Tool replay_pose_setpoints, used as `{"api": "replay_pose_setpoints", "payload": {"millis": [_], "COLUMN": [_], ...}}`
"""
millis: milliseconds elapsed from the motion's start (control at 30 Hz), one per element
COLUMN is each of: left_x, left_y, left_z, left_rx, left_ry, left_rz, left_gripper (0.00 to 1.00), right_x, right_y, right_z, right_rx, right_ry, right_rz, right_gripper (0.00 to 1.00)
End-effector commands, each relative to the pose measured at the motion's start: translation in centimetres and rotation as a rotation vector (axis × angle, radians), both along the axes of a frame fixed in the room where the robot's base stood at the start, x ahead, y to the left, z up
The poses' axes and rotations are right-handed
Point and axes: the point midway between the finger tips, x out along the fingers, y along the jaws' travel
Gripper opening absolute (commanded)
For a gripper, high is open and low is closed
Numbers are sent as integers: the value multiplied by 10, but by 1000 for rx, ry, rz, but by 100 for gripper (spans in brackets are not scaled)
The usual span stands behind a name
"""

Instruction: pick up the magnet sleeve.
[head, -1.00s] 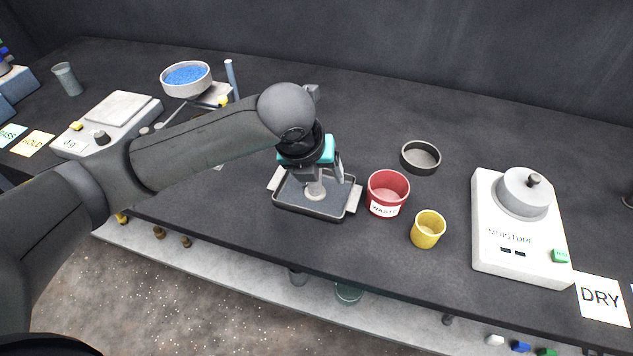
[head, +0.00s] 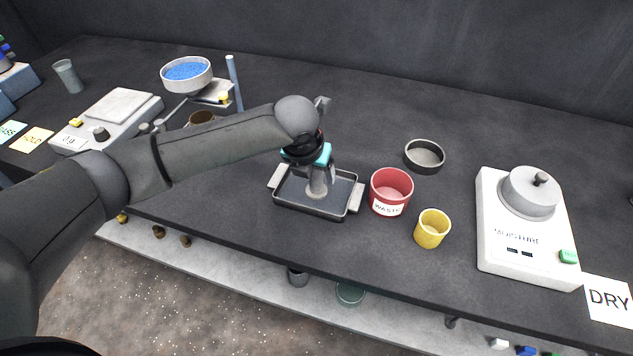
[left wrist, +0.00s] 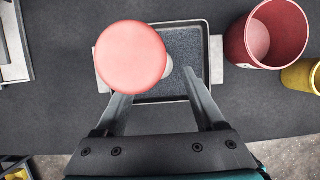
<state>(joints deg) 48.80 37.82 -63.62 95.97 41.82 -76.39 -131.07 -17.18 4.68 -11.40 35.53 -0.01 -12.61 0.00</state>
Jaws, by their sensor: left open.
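The magnet sleeve (head: 317,186) appears as a pale grey upright post standing in a dark shallow tray (head: 284,201); my gripper hides its upper part in the head view. In the left wrist view, a round pinkish-red top (left wrist: 132,57) covers much of the view into the tray and overlaps the left fingertip. My left gripper (head: 318,172) points down over the tray, its fingers open around the post's upper part. In the wrist view its fingers (left wrist: 160,95) stand apart below the red top. I cannot tell whether either finger touches it. My right gripper is not in view.
A red waste cup (head: 391,191) stands close to the right of the tray, with a yellow cup (head: 431,229) beyond it. A dark ring dish (head: 424,157) lies behind. A moisture device (head: 529,225) stands at right; a scale (head: 108,118) is at left.

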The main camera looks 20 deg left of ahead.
Motion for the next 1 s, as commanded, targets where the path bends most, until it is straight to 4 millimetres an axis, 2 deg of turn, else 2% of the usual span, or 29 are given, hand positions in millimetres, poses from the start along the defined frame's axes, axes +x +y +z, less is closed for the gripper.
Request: {"api": "replay_pose_setpoints", "payload": {"millis": [433,767,1000], "left_x": [21,23,23], "left_y": [2,2,3], "left_z": [-43,-47,-47], "left_rx": [-1,0,0], "left_ry": [2,0,0], "left_rz": [0,-1,-1], "left_gripper": [71,71,45], "right_x": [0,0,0], "right_y": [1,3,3], "right_z": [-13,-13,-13], "right_rx": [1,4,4], "right_ry": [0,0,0], "right_rz": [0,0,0], "right_gripper": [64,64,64]}}
